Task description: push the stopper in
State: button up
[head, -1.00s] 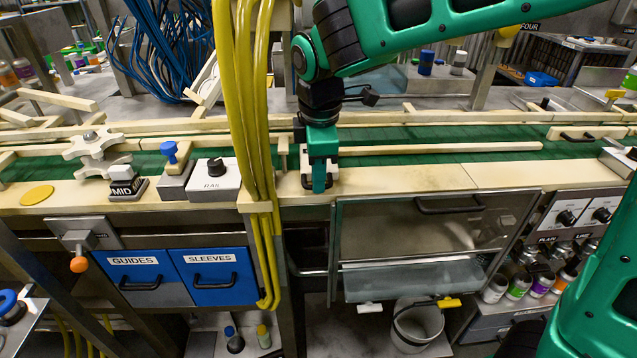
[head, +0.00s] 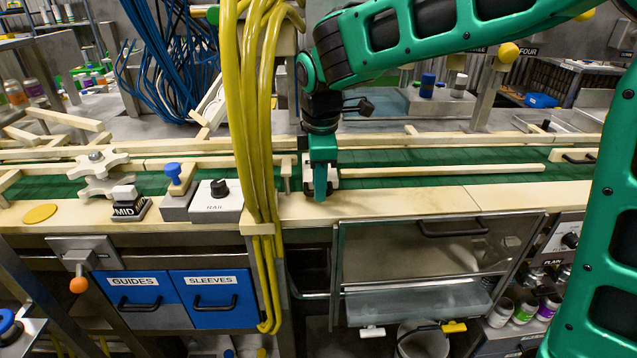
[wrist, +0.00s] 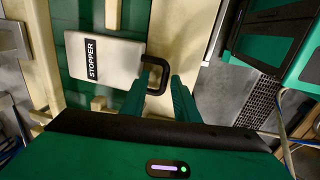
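The stopper (wrist: 105,57) is a pale flat block with a black label reading STOPPER and a black loop handle (wrist: 148,60) at its right end in the wrist view. It lies level at the green belt. My gripper (wrist: 167,76) has one finger inside the loop and one outside, with the handle bar held between the tips. In the head view my gripper (head: 321,193) points down at the belt's near rail and hides much of the stopper (head: 334,179).
Yellow hoses (head: 262,150) hang close left of my gripper. A rail knob box (head: 215,203) and blue-knobbed block (head: 176,185) stand farther left. The near rail top (head: 420,204) right of my gripper is clear. A dark-handled cabinet (head: 410,255) is below.

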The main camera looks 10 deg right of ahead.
notch_tip(320, 180, up, 7)
jog(key=s, duration=0.1)
jog(key=shift+r, duration=0.15)
jog(key=shift+s, duration=0.1)
dwell(0.4)
